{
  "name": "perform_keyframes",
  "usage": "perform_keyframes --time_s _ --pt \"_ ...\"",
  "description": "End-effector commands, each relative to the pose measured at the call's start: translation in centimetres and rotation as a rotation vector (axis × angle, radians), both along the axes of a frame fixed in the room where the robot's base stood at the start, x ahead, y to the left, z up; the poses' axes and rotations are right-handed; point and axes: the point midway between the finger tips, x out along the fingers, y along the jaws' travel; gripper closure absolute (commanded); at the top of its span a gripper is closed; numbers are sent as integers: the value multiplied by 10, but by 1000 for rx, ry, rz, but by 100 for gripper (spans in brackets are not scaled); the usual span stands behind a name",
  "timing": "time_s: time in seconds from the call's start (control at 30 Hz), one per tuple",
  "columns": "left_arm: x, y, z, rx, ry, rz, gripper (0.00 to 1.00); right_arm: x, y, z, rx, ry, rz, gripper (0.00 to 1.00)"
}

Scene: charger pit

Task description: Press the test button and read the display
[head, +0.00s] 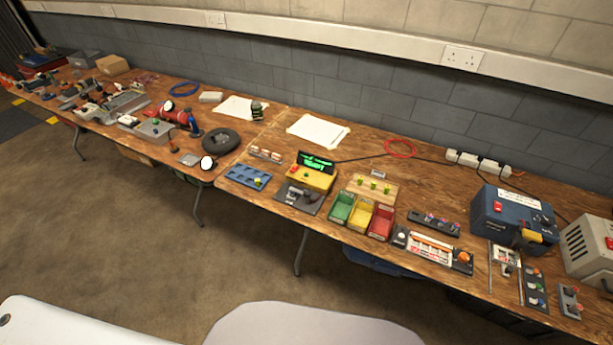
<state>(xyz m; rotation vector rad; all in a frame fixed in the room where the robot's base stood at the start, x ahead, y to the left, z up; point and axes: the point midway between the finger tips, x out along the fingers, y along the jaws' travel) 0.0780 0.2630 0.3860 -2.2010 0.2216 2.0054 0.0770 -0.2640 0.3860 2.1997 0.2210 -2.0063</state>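A small black display (315,161) with lit green characters stands at the back of a yellow box (314,179) on the middle part of the long workbench. The characters are too small to read from here. A small reddish spot, perhaps a button, shows on the left of the yellow box's top; I cannot tell whether it is the test button. A dark grey plate with small parts (299,197) lies in front of the yellow box. Neither of my grippers is in view.
Green, yellow and red bins (361,213) stand right of the yellow box. A blue tray (248,177) lies to its left. A blue box (511,217) and a beige unit (590,246) stand further right. Carpet in front of the benches is clear.

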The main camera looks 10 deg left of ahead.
Motion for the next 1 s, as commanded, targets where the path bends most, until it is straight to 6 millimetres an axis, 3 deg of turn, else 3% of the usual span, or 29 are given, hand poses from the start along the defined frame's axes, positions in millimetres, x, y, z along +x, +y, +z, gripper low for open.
perform_keyframes --time_s 0.3,0.7,1.0 --pt "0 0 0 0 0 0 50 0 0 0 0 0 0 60" --pt "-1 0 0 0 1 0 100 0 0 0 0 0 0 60" --pt "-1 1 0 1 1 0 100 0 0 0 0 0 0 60"
